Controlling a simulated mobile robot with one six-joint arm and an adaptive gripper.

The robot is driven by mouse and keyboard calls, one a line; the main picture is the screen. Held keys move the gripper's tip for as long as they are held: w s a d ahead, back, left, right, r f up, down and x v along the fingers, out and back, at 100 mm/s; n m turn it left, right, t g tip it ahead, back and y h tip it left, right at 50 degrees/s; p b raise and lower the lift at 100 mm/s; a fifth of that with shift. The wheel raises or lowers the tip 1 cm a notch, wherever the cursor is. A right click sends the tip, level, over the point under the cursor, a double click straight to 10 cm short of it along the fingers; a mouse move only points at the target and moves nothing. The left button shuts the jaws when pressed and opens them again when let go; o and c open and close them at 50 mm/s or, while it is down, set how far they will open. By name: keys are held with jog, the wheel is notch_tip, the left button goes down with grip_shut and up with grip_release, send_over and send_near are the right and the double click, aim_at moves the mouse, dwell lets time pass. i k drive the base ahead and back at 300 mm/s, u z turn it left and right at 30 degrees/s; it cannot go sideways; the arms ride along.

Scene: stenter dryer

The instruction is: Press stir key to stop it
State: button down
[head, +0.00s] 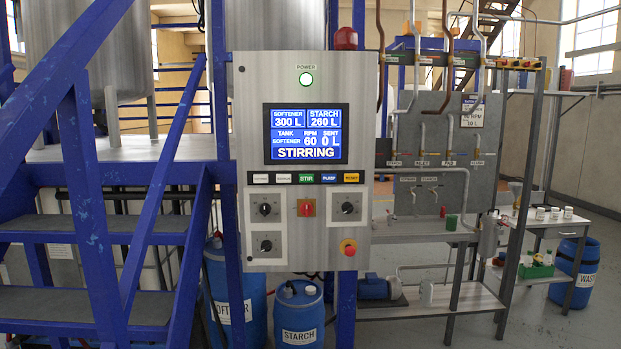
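The stir key (306,178) is a green key marked STIR, in the middle of the key row on the grey control panel (345,240). The display (306,134) above reads SOFTENER 300 L, STARCH 260 L, tank SOFTENER, RPM 60, SENT 0 L and STIRRING. My gripper is not in view.
Knobs, a red switch (306,207) and a red stop button (348,247) sit below the keys. Blue stairs (95,210) stand close on the left. Pipework and shelves are on the right. Blue drums, one marked STARCH (299,312), stand below the panel.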

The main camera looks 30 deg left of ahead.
aim_at(303, 177)
jog(key=u, duration=0.1)
jog(key=i, duration=0.6)
jog(key=u, duration=0.65)
jog(key=i, duration=0.55)
jog(key=u, duration=0.4)
